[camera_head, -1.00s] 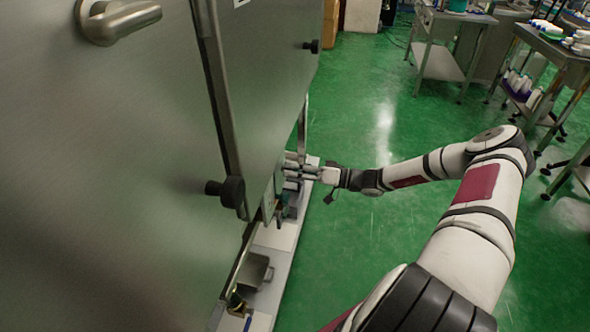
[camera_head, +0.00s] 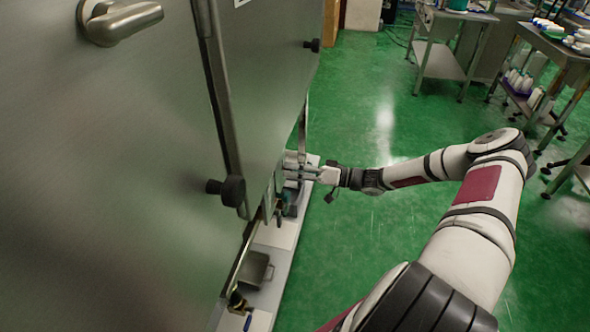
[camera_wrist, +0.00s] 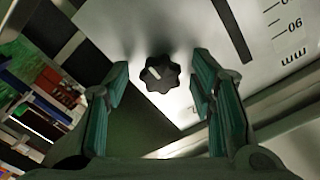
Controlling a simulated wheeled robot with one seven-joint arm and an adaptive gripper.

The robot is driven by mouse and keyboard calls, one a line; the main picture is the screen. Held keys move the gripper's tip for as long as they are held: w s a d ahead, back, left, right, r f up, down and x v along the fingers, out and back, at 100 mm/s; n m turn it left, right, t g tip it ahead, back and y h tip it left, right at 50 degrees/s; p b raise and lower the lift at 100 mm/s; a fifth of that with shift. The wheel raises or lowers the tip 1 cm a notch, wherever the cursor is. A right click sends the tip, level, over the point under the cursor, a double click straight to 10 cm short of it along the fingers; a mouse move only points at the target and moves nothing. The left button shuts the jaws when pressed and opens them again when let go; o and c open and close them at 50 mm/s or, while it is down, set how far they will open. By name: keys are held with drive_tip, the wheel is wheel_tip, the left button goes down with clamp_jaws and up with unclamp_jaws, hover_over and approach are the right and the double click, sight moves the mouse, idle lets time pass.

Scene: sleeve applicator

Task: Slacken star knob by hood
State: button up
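The black star knob (camera_wrist: 160,73) shows in the wrist view on a light metal plate, with a pale mark on its face. It lies ahead of and between the two green-lined fingers of my gripper (camera_wrist: 158,90). The fingers are open, with a gap to the knob on both sides; I cannot tell how far ahead the knob is. In the head view my gripper (camera_head: 305,172) is at the lower edge of the metal cabinet, which I take for the hood (camera_head: 130,170). The star knob is hidden in the head view.
A scale marked in mm (camera_wrist: 293,25) is on the plate right of the knob. A black round knob (camera_head: 230,190) and a metal handle (camera_head: 120,20) stick out from the cabinet. A small metal bin (camera_head: 256,268) sits on the ledge below. Green floor (camera_head: 400,240) is open to the right.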

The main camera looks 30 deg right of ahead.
drive_tip(key=shift+d, duration=0.1)
drive_tip(key=v, duration=1.2)
drive_tip(key=s+a+r+n+g+h+p, duration=0.1)
drive_tip(key=s+a+r+g+h+p, duration=0.2)
drive_tip(key=a+r+g, duration=0.55)
drive_tip(key=s+a+r+n+g+h+p, duration=0.1)
drive_tip(key=s+a+r+g+h, duration=0.4)
drive_tip(key=a+r, duration=0.6)
drive_tip(key=s+a+r+m+t+h+p, duration=0.1)
drive_tip(key=s+a+r+t+h+p, duration=0.1)
drive_tip(key=s+r, duration=0.8)
drive_tip(key=s+a+r+m+t+h+p, duration=0.2)
drive_tip(key=s+a+r+t, duration=0.1)
drive_tip(key=s+r, duration=0.7)
drive_tip(key=shift+s+a+r+h, duration=0.25)
drive_tip(key=shift+a+r+h, duration=0.2)
drive_tip(key=shift+r, duration=0.2)
